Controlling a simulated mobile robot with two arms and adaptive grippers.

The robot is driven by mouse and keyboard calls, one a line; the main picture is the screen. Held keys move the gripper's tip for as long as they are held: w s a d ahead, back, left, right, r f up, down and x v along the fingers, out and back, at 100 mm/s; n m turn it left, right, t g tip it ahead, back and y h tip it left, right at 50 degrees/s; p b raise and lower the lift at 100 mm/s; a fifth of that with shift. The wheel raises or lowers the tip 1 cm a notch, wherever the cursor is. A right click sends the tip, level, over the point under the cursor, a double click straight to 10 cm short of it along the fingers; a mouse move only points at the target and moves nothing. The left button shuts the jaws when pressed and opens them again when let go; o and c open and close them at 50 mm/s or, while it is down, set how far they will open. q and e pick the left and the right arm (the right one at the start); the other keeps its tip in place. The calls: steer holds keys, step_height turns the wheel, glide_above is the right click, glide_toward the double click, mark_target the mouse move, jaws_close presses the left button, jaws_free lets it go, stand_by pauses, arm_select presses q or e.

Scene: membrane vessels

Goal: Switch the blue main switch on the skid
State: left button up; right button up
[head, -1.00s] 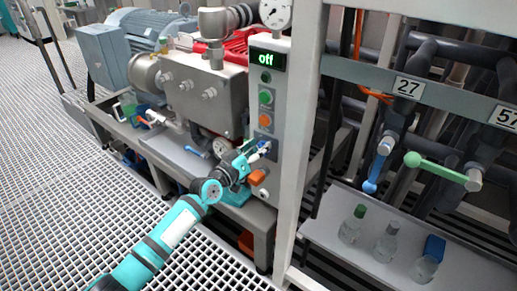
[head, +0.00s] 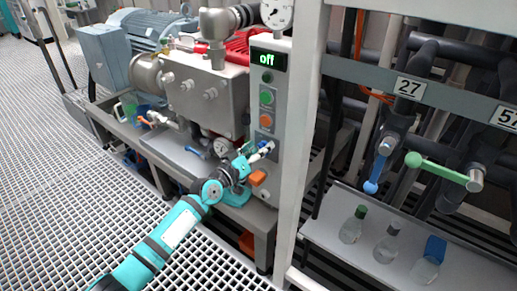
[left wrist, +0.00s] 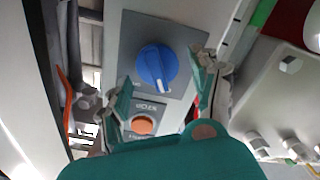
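The blue main switch (left wrist: 157,67) is a round knob on a grey plate, in the upper middle of the left wrist view. In the head view a bit of blue (head: 263,144) shows at the panel, mostly hidden by the gripper. My left gripper (left wrist: 165,82) is open, with one finger on each side of the knob and gaps between them. In the head view the left gripper (head: 260,153) is at the lower part of the control panel (head: 292,110). The display (head: 267,58) reads "off". My right gripper is not in view.
An orange button (left wrist: 142,125) sits just below the knob in the left wrist view. Above the switch on the panel are a green button (head: 266,97) and an orange button (head: 266,120). A pale post (head: 303,130) stands right of the panel. Pump piping (head: 213,65) is at left.

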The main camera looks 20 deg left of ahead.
arm_select(q)
steer(key=v, duration=1.2)
stand_by(0.3)
